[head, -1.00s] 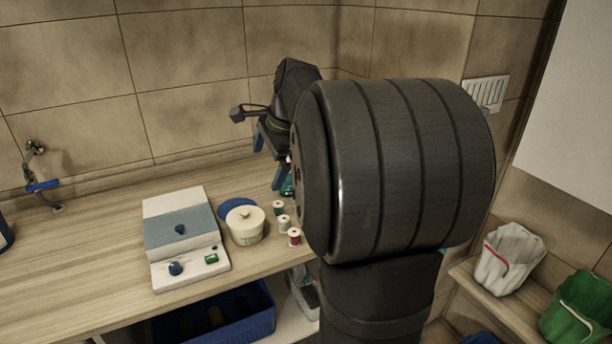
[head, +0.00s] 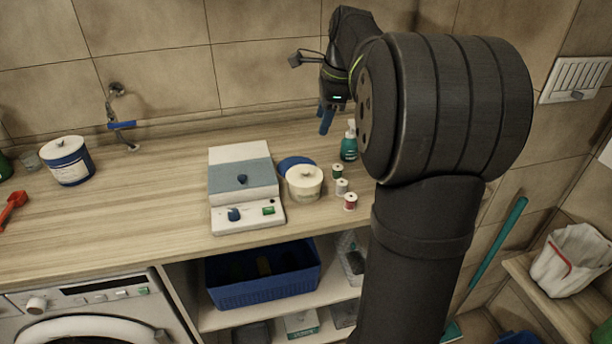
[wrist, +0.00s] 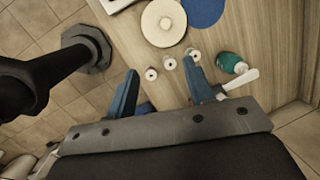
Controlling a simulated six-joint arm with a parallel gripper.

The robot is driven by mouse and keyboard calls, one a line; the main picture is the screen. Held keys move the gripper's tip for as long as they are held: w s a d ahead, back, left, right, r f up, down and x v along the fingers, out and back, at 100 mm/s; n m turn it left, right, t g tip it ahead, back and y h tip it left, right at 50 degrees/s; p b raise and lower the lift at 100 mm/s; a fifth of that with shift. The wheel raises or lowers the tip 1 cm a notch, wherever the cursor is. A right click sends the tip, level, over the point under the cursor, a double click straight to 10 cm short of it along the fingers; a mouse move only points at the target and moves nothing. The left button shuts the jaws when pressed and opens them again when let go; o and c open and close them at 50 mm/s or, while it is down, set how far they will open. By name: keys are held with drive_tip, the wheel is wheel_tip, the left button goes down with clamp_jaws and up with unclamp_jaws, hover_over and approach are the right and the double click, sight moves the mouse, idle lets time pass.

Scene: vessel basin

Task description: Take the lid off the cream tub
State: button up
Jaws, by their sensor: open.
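The cream tub (head: 304,187) stands on the wooden counter with its cream lid (head: 303,172) on top. In the wrist view the round lid (wrist: 163,22) shows from above, beyond my fingertips. My gripper (head: 327,120) is in the air above the back of the counter, to the right of and behind the tub. Its two blue fingers (wrist: 160,82) are apart with nothing held between them, and they do not touch the tub.
Several thread spools (head: 341,187) stand right of the tub, with a green bottle (head: 348,146) behind them. A blue disc (head: 294,162) lies behind the tub. A white and blue device (head: 243,188) stands to its left.

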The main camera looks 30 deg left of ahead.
drive_tip(key=w+a+m+h, duration=0.1)
drive_tip(key=a+m+h, duration=0.2)
drive_tip(key=a+m, duration=0.25)
hover_over(305, 170)
drive_tip(key=f, duration=1.2)
drive_tip(key=shift+s+a+f, duration=0.25)
drive_tip(key=shift+s+f, duration=0.05)
drive_tip(key=shift+s, duration=0.05)
drive_tip(key=shift+w+d+f, duration=0.15)
drive_tip(key=shift+w+f, duration=0.05)
drive_tip(key=shift+f, duration=1.1)
drive_tip(key=shift+w+d+f, duration=0.1)
drive_tip(key=shift+w+f, duration=0.05)
drive_tip(key=shift+f, duration=1.1)
clamp_jaws()
drive_tip(key=shift+r, duration=0.1)
